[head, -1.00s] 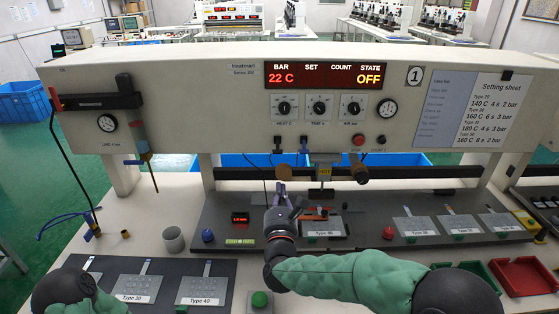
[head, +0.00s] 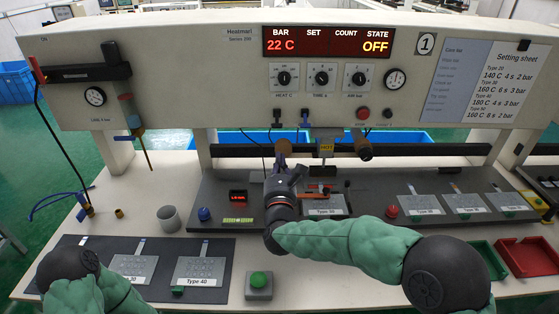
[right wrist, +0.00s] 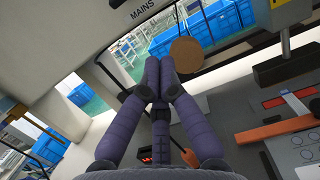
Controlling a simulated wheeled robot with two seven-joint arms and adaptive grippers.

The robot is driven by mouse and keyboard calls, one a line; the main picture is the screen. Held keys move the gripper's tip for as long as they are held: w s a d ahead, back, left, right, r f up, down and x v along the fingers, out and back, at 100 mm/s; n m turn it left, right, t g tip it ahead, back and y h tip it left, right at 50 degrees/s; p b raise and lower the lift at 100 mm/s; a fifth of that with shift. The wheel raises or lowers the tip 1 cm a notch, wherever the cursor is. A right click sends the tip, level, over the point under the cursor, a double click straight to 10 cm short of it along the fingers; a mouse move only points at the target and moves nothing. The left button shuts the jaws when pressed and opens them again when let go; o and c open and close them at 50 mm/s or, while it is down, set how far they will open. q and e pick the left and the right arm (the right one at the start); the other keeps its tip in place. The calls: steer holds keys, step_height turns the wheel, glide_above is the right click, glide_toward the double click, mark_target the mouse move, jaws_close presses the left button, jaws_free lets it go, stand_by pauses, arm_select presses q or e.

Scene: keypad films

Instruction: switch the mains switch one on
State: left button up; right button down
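My right gripper (head: 281,162) is in the middle, below the front panel and above the dark work bed. Its fingers come together at the tips in the right wrist view (right wrist: 160,70), with nothing visible between them. A MAINS label (right wrist: 145,9) shows on the machine at the top of that view; no switch lever is clear beside it. In the head view, two small dark-and-blue parts, one at left (head: 277,117) and one at right (head: 304,117), hang at the panel's lower edge; I cannot tell whether either is the mains switch. The display (head: 326,41) reads STATE OFF. My left gripper is out of view.
Below are a small red display (head: 238,197) and an orange handle (right wrist: 273,131). A grey cup (head: 169,218) stands left.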

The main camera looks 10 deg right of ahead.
mark_target(277, 121)
steer(key=w+d+r+b, duration=0.1)
steer(key=w+r, duration=0.3)
steer(key=w, duration=0.1)
steer(key=shift+r+b, duration=0.4)
steer(key=shift+w+r, duration=0.1)
stand_by(0.4)
steer(key=shift+r+g+y+p, duration=0.1)
steer(key=shift+g+y+p, duration=0.2)
steer(key=shift+g+p, duration=0.45)
steer(key=shift+p, duration=0.35)
steer(key=shift+s+r+g+p, duration=0.2)
steer(key=shift+s+g+p, duration=0.1)
steer(key=shift+g+p, duration=0.7)
